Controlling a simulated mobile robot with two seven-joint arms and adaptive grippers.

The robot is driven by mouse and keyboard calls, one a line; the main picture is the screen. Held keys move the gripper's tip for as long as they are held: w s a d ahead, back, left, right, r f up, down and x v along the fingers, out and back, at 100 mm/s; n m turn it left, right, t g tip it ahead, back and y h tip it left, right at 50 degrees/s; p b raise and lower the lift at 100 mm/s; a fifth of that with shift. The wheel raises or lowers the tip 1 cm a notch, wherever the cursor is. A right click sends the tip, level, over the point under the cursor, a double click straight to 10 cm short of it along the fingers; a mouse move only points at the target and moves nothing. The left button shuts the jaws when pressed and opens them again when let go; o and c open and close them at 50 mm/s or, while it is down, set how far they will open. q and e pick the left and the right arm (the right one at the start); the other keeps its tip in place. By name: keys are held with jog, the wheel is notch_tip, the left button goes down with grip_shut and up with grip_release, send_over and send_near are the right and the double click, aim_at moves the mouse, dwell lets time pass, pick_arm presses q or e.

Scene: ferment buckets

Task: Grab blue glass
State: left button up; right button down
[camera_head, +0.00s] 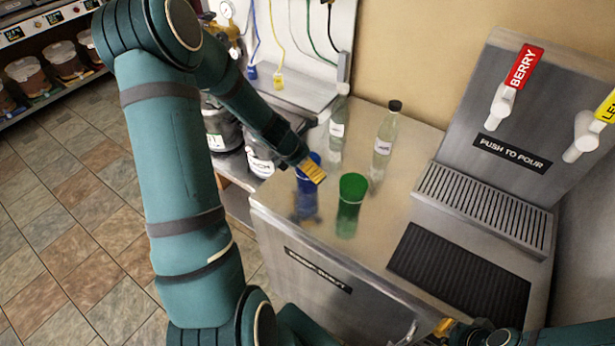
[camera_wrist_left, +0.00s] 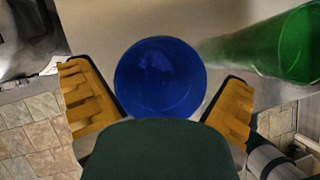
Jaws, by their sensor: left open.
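The blue glass (camera_head: 306,200) stands upright near the left edge of the steel counter (camera_head: 385,215). My left gripper (camera_head: 312,171) is at the glass's upper part, and one orange finger partly covers it. In the left wrist view the blue glass (camera_wrist_left: 160,78) lies between the two spread orange fingers, with gaps on both sides. The left gripper (camera_wrist_left: 155,76) is open. My right gripper (camera_head: 446,327) shows only in part at the bottom edge of the head view; its opening cannot be made out.
A green glass (camera_head: 348,205) stands close right of the blue one; it also shows in the left wrist view (camera_wrist_left: 285,45). Two clear bottles (camera_head: 384,145) (camera_head: 337,130) stand behind. A drink dispenser (camera_head: 500,130) and black mat (camera_head: 460,275) are to the right.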

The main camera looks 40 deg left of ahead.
pick_arm(q)
jog(key=c, duration=1.2)
jog(key=shift+c, duration=0.3)
jog(key=shift+r, duration=0.1)
